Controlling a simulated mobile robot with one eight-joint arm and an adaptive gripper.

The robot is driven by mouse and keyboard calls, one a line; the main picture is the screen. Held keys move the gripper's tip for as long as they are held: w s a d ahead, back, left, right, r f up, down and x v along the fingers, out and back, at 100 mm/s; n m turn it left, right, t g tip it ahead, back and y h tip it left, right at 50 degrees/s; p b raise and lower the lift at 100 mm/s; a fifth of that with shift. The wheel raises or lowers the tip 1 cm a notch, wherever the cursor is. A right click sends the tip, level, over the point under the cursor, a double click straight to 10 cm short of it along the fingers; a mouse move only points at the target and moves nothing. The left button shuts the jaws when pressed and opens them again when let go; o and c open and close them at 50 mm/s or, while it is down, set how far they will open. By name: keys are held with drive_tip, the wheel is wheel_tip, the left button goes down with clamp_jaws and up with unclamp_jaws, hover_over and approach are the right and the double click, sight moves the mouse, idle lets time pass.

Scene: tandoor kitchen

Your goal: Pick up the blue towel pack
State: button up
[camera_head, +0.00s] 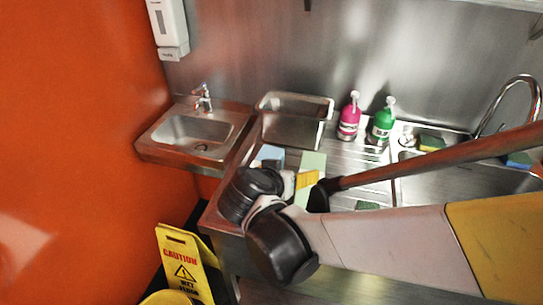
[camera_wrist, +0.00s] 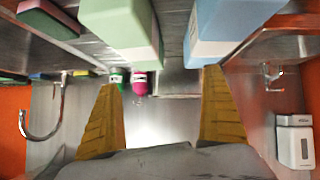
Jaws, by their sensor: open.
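The blue towel pack (camera_head: 270,153) is a light blue block on the steel counter, partly hidden behind my arm in the head view. In the wrist view the blue pack (camera_wrist: 228,22) is large at the top right, cut off by the frame edge, close to the right finger's tip. A pale green pack (camera_head: 313,161) lies beside it; it also shows in the wrist view (camera_wrist: 122,25). My gripper (camera_head: 306,180) is over the counter near both packs. In the wrist view its yellow fingers (camera_wrist: 162,80) are wide apart with nothing held between them.
A steel tub (camera_head: 292,120) stands behind the packs. Pink (camera_head: 349,118) and green (camera_head: 382,122) bottles stand at the back. A small sink (camera_head: 195,137) is left. A brown pole (camera_head: 440,158) crosses the right foreground. A yellow caution sign (camera_head: 183,262) stands below the counter.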

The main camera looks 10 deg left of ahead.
drive_tip(key=shift+m+t+y, duration=0.3)
drive_tip(key=shift+t+y, duration=0.2)
drive_tip(key=shift+t, duration=0.3)
drive_tip(key=a+f, duration=0.1)
drive_tip(key=a, duration=0.2)
drive_tip(key=s+a+f+b, duration=0.1)
drive_tip(key=a, duration=0.2)
drive_tip(key=s+a+f, duration=0.1)
drive_tip(key=a, duration=0.2)
drive_tip(key=shift+a+f+b, duration=0.2)
drive_tip(key=shift+a+b, duration=0.1)
drive_tip(key=shift+a, duration=0.05)
drive_tip(key=x, duration=0.1)
drive_tip(key=b+x, duration=0.1)
drive_tip(key=x, duration=0.3)
drive_tip(key=shift+w+a+f+b, duration=0.1)
drive_tip(key=shift+a+f+b, duration=0.05)
drive_tip(key=shift+a+b, duration=0.2)
drive_tip(key=b+x, duration=0.1)
drive_tip(key=x, duration=0.2)
drive_tip(key=b+x, duration=0.1)
drive_tip(key=x, duration=0.1)
drive_tip(key=shift+w+d+f+b, duration=0.2)
drive_tip(key=shift+w+d+b, duration=0.1)
drive_tip(key=shift+d, duration=0.15)
drive_tip(key=shift+s+r, duration=0.1)
drive_tip(key=c, duration=1.6)
